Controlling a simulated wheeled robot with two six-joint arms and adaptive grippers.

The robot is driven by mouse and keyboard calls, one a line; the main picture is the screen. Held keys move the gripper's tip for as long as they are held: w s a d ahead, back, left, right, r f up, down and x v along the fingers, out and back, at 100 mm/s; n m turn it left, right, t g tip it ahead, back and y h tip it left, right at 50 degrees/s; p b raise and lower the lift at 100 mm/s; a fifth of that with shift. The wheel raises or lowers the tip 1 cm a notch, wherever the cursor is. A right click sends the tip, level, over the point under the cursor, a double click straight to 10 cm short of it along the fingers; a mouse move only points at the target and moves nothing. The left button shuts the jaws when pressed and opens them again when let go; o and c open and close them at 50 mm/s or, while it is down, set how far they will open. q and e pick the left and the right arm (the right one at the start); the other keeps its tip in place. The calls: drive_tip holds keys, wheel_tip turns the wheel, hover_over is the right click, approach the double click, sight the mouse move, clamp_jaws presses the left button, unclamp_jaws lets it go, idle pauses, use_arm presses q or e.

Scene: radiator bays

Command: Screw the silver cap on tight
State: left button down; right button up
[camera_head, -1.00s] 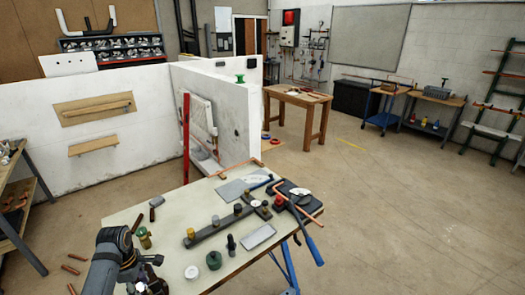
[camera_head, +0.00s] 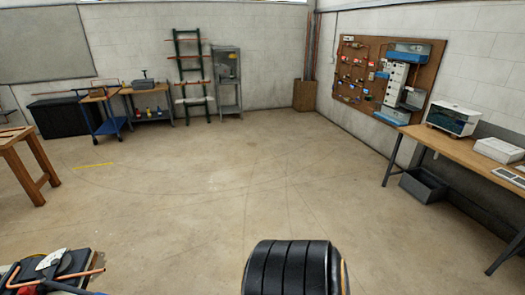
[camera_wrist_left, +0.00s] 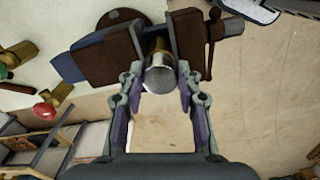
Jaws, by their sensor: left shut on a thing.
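The silver cap (camera_wrist_left: 160,80) is a round, shiny piece in the left wrist view. It sits at the end of a brass fitting (camera_wrist_left: 157,45), which is clamped between the dark brown jaws of a vice (camera_wrist_left: 188,35). My left gripper (camera_wrist_left: 160,70) is shut on the cap, with one finger on each side of it. Whether the cap is tight cannot be seen. My left gripper and the vice do not show in the head view. My right gripper is in neither view.
The bench corner with a copper pipe (camera_head: 85,274) shows at the lower left of the head view. A wooden table (camera_head: 20,155) stands at the left, and a workbench (camera_head: 455,148) at the right. The floor (camera_head: 220,185) between them is clear. Brass fittings (camera_wrist_left: 55,95) lie near the vice.

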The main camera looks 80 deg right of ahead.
use_arm(q)
drive_tip(key=m, duration=1)
drive_tip(key=shift+m, duration=0.4)
drive_tip(key=m, duration=1.2)
drive_tip(key=shift+m, duration=0.3)
drive_tip(key=m, duration=0.7)
drive_tip(key=shift+m, duration=0.3)
drive_tip(key=c, duration=1.1)
unclamp_jaws()
